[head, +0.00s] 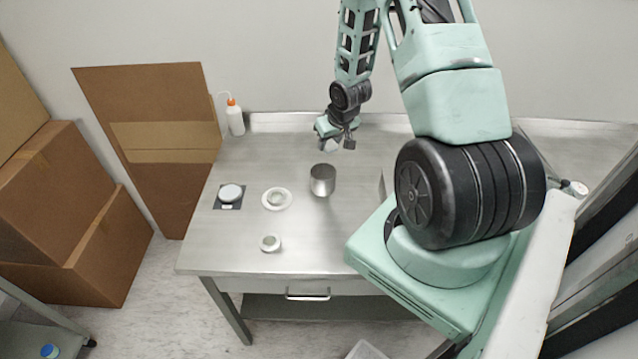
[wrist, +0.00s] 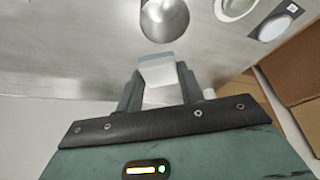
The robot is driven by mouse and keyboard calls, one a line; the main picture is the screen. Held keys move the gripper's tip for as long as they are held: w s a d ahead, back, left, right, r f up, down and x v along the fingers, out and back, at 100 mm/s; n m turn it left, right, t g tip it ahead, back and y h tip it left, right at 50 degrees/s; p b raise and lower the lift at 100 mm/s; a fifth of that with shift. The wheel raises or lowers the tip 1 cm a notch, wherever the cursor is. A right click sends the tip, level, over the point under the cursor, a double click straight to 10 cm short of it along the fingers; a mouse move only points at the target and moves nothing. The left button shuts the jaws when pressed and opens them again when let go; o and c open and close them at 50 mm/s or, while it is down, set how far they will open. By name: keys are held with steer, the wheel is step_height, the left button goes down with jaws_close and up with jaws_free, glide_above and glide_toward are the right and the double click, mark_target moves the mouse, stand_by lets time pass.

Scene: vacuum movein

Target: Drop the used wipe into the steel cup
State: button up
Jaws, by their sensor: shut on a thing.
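The steel cup (head: 322,180) stands upright on the steel table, right of the white ring-shaped dish. It also shows at the top of the wrist view (wrist: 164,18), its open mouth partly visible. My gripper (head: 336,143) is above the table behind the cup. In the wrist view my gripper (wrist: 158,78) is shut on the used wipe (wrist: 158,71), a small white and grey piece held between the fingers. The wipe shows as a pale patch in the head view (head: 331,145). The wipe is apart from the cup in the wrist view.
On the table (head: 330,235) are a white ring-shaped dish (head: 286,203), a small round cup (head: 270,243) and a white disc on a dark plate (head: 230,193). A bottle with an orange cap (head: 235,120) stands at the back left. Cardboard boxes (head: 75,210) stand left.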

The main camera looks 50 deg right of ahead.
steer(key=shift+f+b, duration=1.05)
steer(key=shift+f, duration=0.75)
steer(key=o, duration=1)
steer(key=shift+c, duration=0.2)
steer(key=shift+r, duration=0.1)
steer(key=p+v, duration=0.1)
steer(key=v, duration=1.6)
steer(key=shift+s, duration=0.15)
steer(key=shift+a+r, duration=0.15)
